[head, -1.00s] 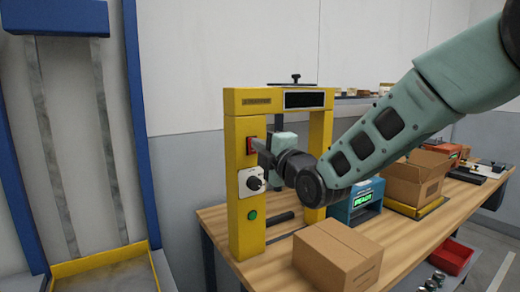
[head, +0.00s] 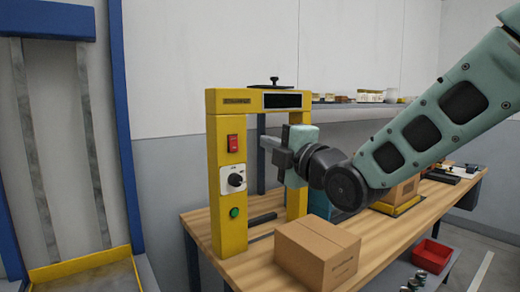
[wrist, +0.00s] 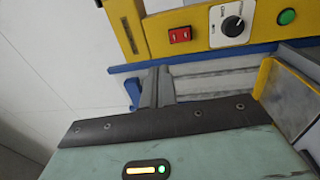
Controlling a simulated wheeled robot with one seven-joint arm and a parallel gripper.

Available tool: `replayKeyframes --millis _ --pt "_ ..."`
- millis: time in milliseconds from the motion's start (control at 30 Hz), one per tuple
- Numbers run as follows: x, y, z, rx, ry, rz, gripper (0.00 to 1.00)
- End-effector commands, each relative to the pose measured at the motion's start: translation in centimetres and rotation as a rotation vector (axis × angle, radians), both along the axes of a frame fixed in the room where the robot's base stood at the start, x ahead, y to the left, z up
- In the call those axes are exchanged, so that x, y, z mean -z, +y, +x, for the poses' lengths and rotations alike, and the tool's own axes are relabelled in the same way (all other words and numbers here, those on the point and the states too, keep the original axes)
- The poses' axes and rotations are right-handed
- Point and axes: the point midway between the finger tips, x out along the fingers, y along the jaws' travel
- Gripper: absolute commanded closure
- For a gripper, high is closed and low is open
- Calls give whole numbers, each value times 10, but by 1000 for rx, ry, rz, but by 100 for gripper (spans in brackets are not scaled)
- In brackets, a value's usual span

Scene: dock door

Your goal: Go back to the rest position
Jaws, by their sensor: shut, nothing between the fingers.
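My gripper (head: 272,152) is shut and empty. In the head view it is in front of the yellow frame's opening, to the right of the left post and apart from it. In the wrist view my shut fingers (wrist: 157,86) point up toward the yellow frame (wrist: 180,32). The yellow frame (head: 228,190) stands on the wooden workbench (head: 200,222). Its left post carries a red switch (head: 232,143), a dark rotary knob on a white plate (head: 235,180) and a green button (head: 234,212). These controls also show in the wrist view.
A closed cardboard box (head: 318,255) sits on the bench in front of the frame. An open carton, partly hidden by my arm, stands behind it. A red bin (head: 432,256) is at lower right. A blue-edged dock door (head: 120,130) is at left. A shelf (head: 350,112) runs along the wall.

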Motion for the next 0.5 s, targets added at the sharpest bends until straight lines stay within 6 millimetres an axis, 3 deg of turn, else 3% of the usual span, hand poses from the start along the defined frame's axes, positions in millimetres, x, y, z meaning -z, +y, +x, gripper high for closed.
replayKeyframes --millis 500 --pt "-1 -6 -9 0 0 0 100"
